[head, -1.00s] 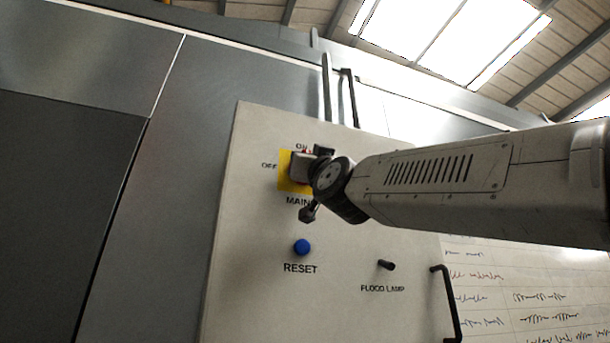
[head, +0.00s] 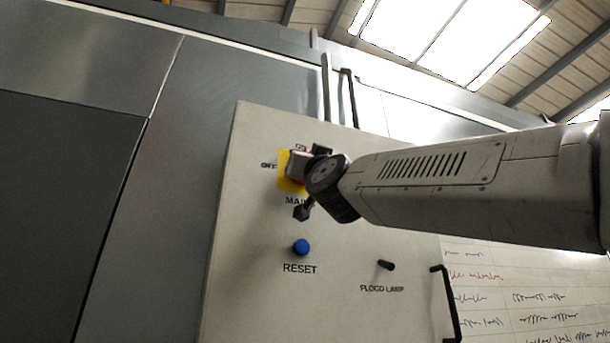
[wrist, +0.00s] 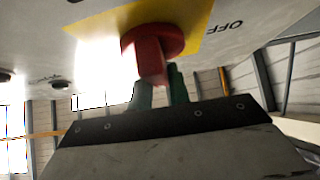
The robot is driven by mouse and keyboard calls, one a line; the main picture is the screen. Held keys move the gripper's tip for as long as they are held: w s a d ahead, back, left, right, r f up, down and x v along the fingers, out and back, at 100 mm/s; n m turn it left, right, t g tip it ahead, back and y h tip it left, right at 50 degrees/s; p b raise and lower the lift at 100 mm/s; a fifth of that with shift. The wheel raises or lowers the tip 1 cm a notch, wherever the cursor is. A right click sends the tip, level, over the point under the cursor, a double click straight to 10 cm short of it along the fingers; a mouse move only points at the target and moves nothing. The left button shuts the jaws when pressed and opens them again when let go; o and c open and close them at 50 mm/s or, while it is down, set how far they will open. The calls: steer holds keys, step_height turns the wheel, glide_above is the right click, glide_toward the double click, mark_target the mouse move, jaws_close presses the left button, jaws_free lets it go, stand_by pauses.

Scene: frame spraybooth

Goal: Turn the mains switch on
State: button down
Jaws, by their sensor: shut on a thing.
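The mains switch is a red knob (wrist: 152,52) on a yellow plate (wrist: 200,28), with the word OFF beside it in the wrist view. My gripper (wrist: 158,90) has its two greenish fingers on either side of the knob's red handle and is shut on it. In the head view the yellow plate (head: 284,184) shows at the panel's upper left, and my gripper (head: 300,165) is against it. My wrist and gripper hide most of the knob there, so its exact pointing is hard to tell. The OFF label shows at left; the ON label above is partly covered.
The pale control panel (head: 240,230) also carries a blue RESET button (head: 301,247) and a black FLOOD LAMP toggle (head: 386,265) below. A black handle (head: 447,300) is at the lower right. A written whiteboard (head: 530,300) stands behind it.

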steer(key=c, duration=1.3)
jaws_free()
steer(key=shift+v, duration=3.9)
